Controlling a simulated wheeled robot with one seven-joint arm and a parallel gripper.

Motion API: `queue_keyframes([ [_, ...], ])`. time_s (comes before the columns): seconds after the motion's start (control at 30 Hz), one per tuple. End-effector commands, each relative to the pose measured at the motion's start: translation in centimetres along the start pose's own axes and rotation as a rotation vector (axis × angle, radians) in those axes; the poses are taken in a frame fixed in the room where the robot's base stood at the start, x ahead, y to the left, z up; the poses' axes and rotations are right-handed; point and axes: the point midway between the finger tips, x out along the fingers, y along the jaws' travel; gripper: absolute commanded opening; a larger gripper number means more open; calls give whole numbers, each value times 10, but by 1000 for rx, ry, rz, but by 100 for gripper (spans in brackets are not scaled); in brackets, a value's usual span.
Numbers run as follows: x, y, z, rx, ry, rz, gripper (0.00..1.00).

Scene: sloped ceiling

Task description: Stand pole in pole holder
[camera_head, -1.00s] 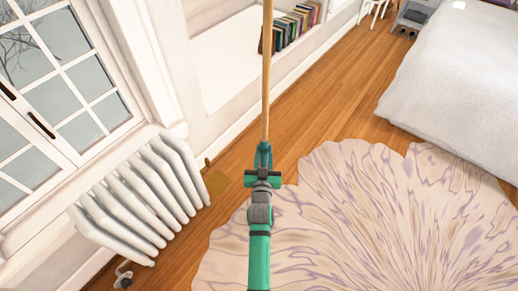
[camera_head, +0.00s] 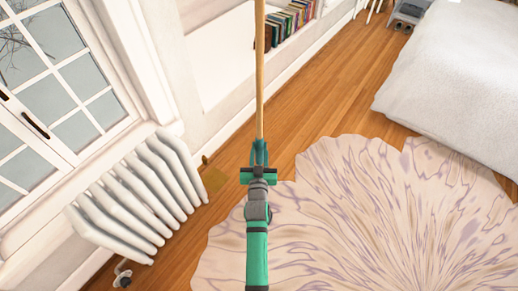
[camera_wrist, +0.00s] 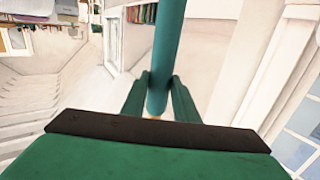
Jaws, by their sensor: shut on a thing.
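A long tan pole (camera_head: 260,70) rises from my gripper (camera_head: 259,153) and runs out of the top of the head view. My gripper is shut on it. In the wrist view a teal round shaft (camera_wrist: 167,50) stands between the two fingers of my gripper (camera_wrist: 160,85); a bit of tan shows below it. A flat tan square with a small upright piece (camera_head: 213,181) lies on the floor left of my gripper, by the radiator. It may be the pole holder, but it is too small to be sure. The pole's lower end is hidden in the head view.
A white radiator (camera_head: 140,192) stands under the window at the left. A round patterned rug (camera_head: 370,220) covers the floor at the right, with a white bed (camera_head: 450,90) beyond. Books (camera_head: 290,22) stand on a low wall shelf. Bare wood floor lies between rug and wall.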

Motion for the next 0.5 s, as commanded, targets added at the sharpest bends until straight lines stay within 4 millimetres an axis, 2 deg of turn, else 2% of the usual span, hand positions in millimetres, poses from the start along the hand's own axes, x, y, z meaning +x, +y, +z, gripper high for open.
queue_keyframes([
  [0.3,-5,6,4,1,2,11,0],
  [0.5,-5,2,4,0,3,4,0],
])
